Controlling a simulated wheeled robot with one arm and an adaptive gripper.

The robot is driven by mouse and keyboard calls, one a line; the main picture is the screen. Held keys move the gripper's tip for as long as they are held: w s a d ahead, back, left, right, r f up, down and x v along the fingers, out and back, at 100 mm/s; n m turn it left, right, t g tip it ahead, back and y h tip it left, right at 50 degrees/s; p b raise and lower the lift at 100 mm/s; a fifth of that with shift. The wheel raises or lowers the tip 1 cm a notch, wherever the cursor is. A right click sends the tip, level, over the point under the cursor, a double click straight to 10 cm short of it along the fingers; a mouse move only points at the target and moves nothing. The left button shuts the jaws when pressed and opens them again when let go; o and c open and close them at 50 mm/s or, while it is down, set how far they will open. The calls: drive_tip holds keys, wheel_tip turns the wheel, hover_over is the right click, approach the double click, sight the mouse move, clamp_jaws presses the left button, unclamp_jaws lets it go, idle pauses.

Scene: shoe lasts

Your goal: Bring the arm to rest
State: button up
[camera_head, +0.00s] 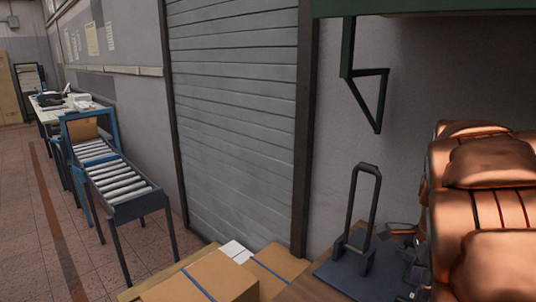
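My gripper and arm cannot be made out in the head view. No shoe last can be clearly told either. Small dark objects (403,240) lie at the lower right, partly hidden by a padded copper-brown seat, and are too small to identify.
A roller conveyor (115,180) stands at left before a cluttered table (50,103). Cardboard boxes (208,278) are at the bottom. A dark platform with an upright handle (350,205) and the copper-brown seat (490,205) crowd the right. The tiled floor (25,225) is open at left.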

drive_tip(key=s+a+f+n+p, duration=0.1)
drive_tip(key=s+a+n, duration=0.7)
drive_tip(key=s+n, duration=0.2)
drive_tip(key=s+a+f+n+g+p, duration=0.1)
drive_tip(key=s+a+f+n+p, duration=0.1)
drive_tip(key=s+a+n, duration=0.6)
drive_tip(key=s+n, duration=0.2)
drive_tip(key=n, duration=0.2)
drive_tip(key=shift+s+f+g, duration=0.2)
drive_tip(key=shift+s+g, duration=0.05)
drive_tip(key=shift+g, duration=0.05)
